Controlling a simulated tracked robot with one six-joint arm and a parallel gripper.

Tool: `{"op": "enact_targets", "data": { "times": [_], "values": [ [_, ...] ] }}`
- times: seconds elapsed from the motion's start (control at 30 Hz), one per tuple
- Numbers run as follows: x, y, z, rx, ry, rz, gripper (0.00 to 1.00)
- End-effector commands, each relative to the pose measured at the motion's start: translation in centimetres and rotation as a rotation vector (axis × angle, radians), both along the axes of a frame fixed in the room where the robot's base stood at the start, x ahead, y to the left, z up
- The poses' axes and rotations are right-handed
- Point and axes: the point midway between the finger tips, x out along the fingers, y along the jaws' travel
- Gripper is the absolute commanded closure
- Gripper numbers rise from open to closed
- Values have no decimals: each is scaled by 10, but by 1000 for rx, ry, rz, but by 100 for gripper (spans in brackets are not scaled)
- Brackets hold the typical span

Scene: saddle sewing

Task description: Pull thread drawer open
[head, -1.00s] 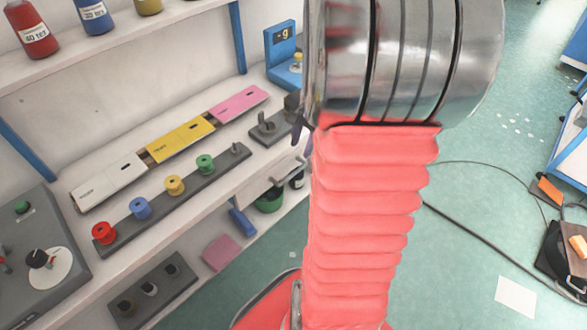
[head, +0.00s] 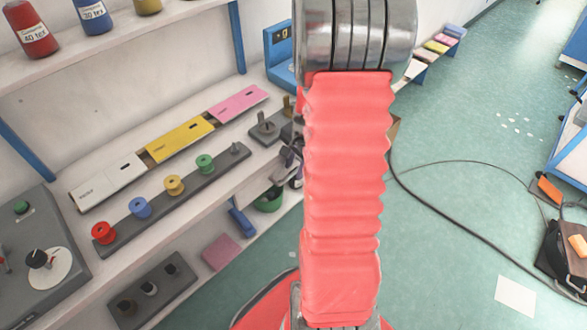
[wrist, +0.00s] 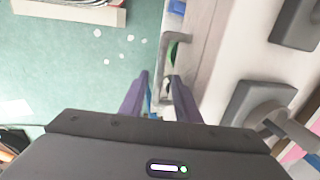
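A grey bracket-shaped handle (wrist: 163,58) stands out from the pale front edge (wrist: 205,50) of the bench in the wrist view. My gripper (wrist: 158,78) has its two purple fingers apart. The handle's long bar runs down between the fingertips in that picture; I cannot tell whether they touch it. In the head view my gripper (head: 291,156) is small and partly hidden behind my red-sleeved arm, at the bench's front edge. The handle cannot be made out clearly there. The drawer looks closed, but its outline is unclear.
A grey rack with red (head: 103,233), blue, yellow and green spools lies on the bench. White, yellow (head: 180,139) and pink (head: 238,103) boxes lie behind it. A green bowl (head: 268,200) sits on the lower shelf.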

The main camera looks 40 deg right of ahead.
Motion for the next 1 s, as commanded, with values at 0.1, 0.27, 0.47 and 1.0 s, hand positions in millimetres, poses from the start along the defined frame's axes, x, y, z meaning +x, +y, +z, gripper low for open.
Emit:
{"op": "enact_targets", "data": {
  "times": [0.1, 0.27, 0.47, 1.0],
  "values": [
    [1, 0, -7, 1, 2, 0, 71],
    [2, 0, -8, 0, 0, 0, 71],
    [2, 0, -8, 0, 0, 1, 73],
    [2, 1, -8, 0, 0, 1, 100]
  ]
}}
